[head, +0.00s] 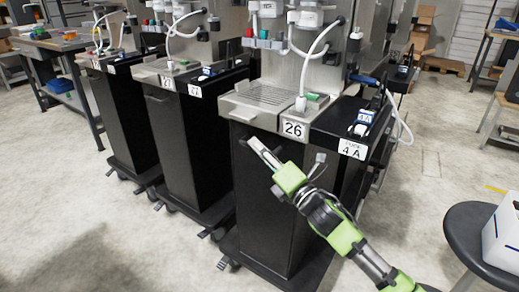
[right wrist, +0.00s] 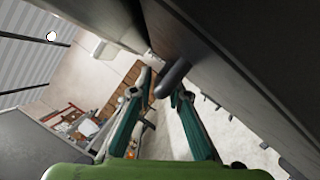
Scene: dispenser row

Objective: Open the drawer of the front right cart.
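The front right cart (head: 262,215) is black, with a steel dispenser top and a label reading 26. Its dark front panel looks flush, with no open gap visible. My right gripper (head: 290,155) is in front of the upper part of this panel. In the right wrist view, a dark rounded handle (right wrist: 174,77) sticks out from the dark cart face at the tips of my right gripper (right wrist: 163,84). The fingers are apart, with the handle end at the gap between them; contact cannot be told. My left gripper is not in view.
Two similar black carts (head: 190,140) stand in a row to the left. A round dark stool or table (head: 465,225) with a white box (head: 503,235) is at the right edge. The pale floor in front of the carts is clear.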

